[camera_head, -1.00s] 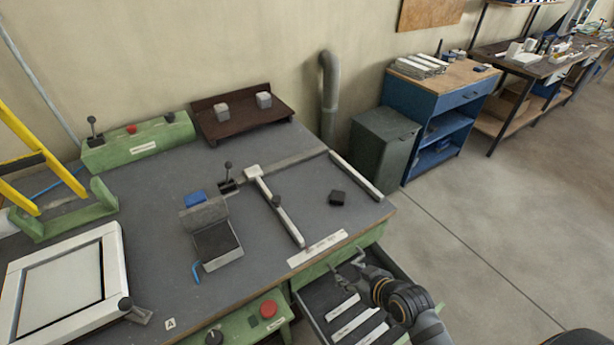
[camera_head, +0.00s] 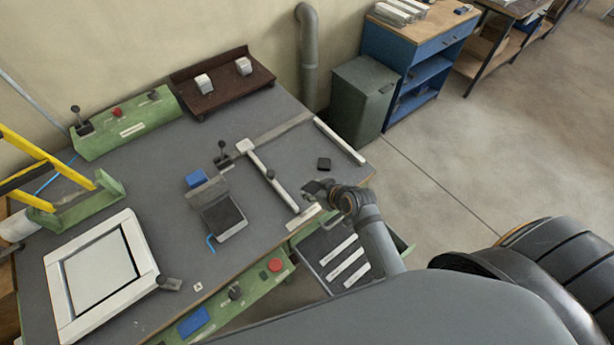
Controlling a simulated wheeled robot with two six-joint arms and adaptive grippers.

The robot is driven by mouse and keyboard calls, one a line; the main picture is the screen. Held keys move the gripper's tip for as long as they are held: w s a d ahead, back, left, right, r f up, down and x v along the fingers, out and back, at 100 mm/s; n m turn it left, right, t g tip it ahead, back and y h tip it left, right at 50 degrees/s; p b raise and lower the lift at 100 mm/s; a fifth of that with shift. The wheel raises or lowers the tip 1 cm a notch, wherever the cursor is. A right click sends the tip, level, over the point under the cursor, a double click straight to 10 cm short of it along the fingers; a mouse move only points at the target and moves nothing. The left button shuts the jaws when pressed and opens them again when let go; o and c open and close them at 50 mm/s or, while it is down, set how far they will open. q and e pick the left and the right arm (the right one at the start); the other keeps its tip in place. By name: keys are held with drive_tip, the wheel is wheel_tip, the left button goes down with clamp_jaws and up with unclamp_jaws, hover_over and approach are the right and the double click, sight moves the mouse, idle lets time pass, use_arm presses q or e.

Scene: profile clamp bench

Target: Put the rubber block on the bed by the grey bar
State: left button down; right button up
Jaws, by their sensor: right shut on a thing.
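My right gripper (camera_head: 311,188) is over the front right edge of the bench, near the front end of a pale grey bar (camera_head: 268,177). It is shut on a small dark thing, partly hidden by the fingers; I cannot tell surely whether it is a rubber block. A second pale bar (camera_head: 340,140) runs along the right edge. My left gripper is not in view.
A white frame (camera_head: 62,300) and a small metal box with a dark top (camera_head: 223,217) stand to the left. A small lever (camera_head: 222,158) stands by the bar's far end. An open drawer (camera_head: 322,250) juts out below. A brown rack (camera_head: 222,86) stands at the back.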

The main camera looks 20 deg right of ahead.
sight(312, 181)
drive_tip(key=w+f, duration=0.1)
drive_tip(key=w+d+f+b, duration=0.1)
drive_tip(key=w, duration=0.1)
drive_tip(key=w+f, duration=0.1)
drive_tip(key=w, duration=0.1)
drive_tip(key=shift+w+d+f, duration=0.15)
drive_tip(key=shift+f, duration=0.2)
drive_tip(key=f+b, duration=0.1)
drive_tip(key=w+f+b, duration=0.2)
drive_tip(key=b, duration=0.1)
drive_tip(key=shift+w+d+f, duration=0.1)
drive_tip(key=shift+w+d, duration=0.1)
drive_tip(key=shift+d, duration=0.05)
drive_tip(key=shift+w+f+b, duration=0.15)
drive_tip(key=shift+b, duration=0.2)
drive_tip(key=shift+w, duration=0.1)
drive_tip(key=f+b, duration=0.4)
drive_tip(key=b, duration=0.1)
drive_tip(key=shift+w+d, duration=0.15)
drive_tip(key=shift+w, duration=0.25)
drive_tip(key=shift+r, duration=0.2)
drive_tip(key=shift+f, duration=0.15)
drive_tip(key=o, duration=1.2)
drive_tip(key=shift+c, duration=0.2)
